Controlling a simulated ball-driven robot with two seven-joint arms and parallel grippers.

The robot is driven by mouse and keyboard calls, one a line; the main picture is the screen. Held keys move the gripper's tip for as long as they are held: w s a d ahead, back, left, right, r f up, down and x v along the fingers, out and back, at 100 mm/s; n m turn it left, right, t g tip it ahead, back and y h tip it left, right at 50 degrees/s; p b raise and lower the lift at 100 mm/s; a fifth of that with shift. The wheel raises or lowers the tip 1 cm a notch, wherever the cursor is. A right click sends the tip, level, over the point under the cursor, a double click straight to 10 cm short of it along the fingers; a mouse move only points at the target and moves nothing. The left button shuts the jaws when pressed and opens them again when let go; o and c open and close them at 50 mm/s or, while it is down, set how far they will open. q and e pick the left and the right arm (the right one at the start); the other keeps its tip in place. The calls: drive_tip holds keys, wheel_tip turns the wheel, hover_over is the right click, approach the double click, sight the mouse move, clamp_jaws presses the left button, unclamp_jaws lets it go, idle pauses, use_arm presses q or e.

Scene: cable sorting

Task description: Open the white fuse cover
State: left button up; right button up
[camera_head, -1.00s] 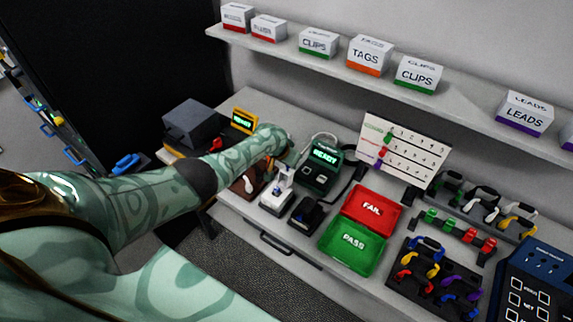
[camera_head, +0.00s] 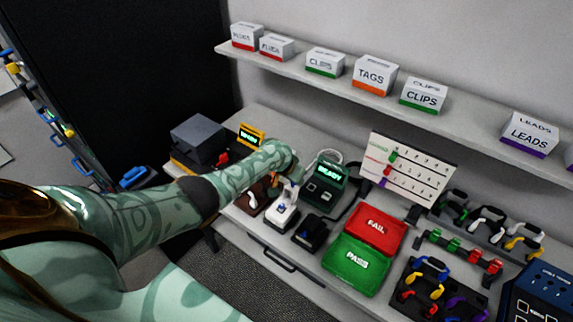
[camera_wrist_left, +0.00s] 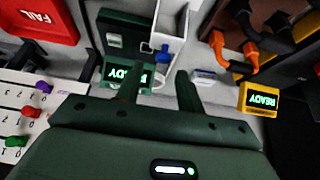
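No part is labelled as a fuse cover. A white upright device (camera_head: 284,214) with a blue part stands on the bench. In the left wrist view a white body (camera_wrist_left: 172,20) with a blue knob (camera_wrist_left: 163,53) lies just beyond my fingertips. A small white piece (camera_head: 252,200) sits on a brown block left of the device; I cannot tell which part is the cover. My left gripper is above this area, mostly hidden behind its own arm in the head view. In the left wrist view its fingers (camera_wrist_left: 158,70) are apart with nothing seen between them. My right gripper is out of view.
A green tester (camera_head: 322,184) reading READY stands right of the white device, with a black block (camera_head: 310,233) in front. Red FAIL (camera_head: 376,226) and green PASS (camera_head: 352,264) trays lie to the right. A yellow display (camera_head: 251,136) is behind left. A shelf overhangs the back.

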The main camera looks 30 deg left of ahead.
use_arm(q)
drive_tip(key=p+v, duration=0.7)
drive_tip(key=v, duration=0.8)
drive_tip(key=shift+w, duration=0.15)
